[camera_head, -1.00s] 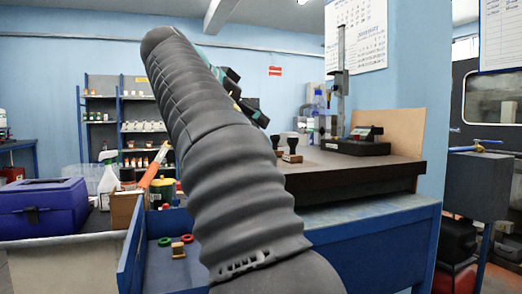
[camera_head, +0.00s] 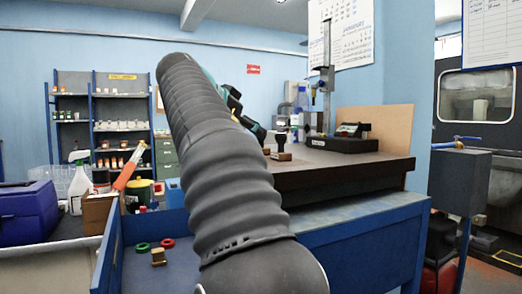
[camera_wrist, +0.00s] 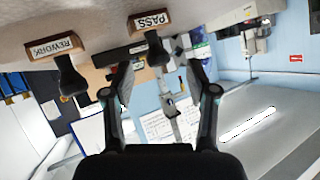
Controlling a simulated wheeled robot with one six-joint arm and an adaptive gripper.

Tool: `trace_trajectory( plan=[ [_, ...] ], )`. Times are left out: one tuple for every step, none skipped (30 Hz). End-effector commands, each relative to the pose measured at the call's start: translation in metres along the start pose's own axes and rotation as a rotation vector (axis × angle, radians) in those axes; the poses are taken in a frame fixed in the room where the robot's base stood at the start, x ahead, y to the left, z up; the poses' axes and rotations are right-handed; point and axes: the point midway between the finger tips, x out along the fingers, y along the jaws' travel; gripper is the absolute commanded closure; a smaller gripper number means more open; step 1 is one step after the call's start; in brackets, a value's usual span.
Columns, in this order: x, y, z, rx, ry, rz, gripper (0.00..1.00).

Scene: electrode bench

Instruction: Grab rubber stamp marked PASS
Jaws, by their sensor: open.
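The rubber stamp labelled PASS (camera_wrist: 150,20) shows in the upside-down wrist view, with its wooden block at the top and its dark handle pointing down. A similar stamp labelled REWORK (camera_wrist: 54,47) is to its left, outside the fingers. My gripper (camera_wrist: 160,68) is open, with the PASS handle showing between its two fingers; I cannot tell how far away it is. Nothing is held. In the head view a stamp (camera_head: 281,154) stands on the bench top just right of my arm, its label unreadable.
The dark bench top (camera_head: 340,168) carries a height gauge (camera_head: 327,85) and a black instrument (camera_head: 342,142) behind the stamps. A blue tray (camera_head: 135,268) with red and green rings is at lower left.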

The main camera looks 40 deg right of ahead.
Motion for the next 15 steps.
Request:
trace_trajectory(
  plan=[
    [0.006, 0.001, -0.001, 0.000, 0.001, 0.003, 0.42],
    [0.009, 0.001, -0.002, 0.001, 0.001, 0.003, 0.42],
    [0.016, 0.003, -0.003, 0.001, 0.001, 0.006, 0.42],
    [0.020, 0.003, -0.004, 0.001, 0.001, 0.006, 0.42],
    [0.025, 0.003, -0.004, 0.001, 0.001, 0.005, 0.42],
    [0.030, 0.004, -0.005, 0.001, 0.000, 0.006, 0.42],
    [0.034, 0.004, -0.005, 0.001, 0.000, 0.005, 0.42],
    [0.038, 0.003, -0.004, 0.001, 0.001, 0.004, 0.42],
    [0.042, 0.003, -0.005, 0.001, 0.001, 0.004, 0.42],
    [0.044, 0.004, -0.005, 0.001, 0.001, 0.004, 0.42],
    [0.046, 0.004, -0.005, 0.001, 0.001, 0.004, 0.42],
    [0.048, 0.003, -0.004, 0.001, 0.001, 0.002, 0.42],
    [0.049, 0.003, -0.004, 0.001, 0.001, 0.002, 0.42],
    [0.049, 0.003, -0.004, 0.001, 0.000, 0.001, 0.42],
    [0.049, 0.003, -0.004, 0.001, 0.000, 0.001, 0.42]
  ],
)
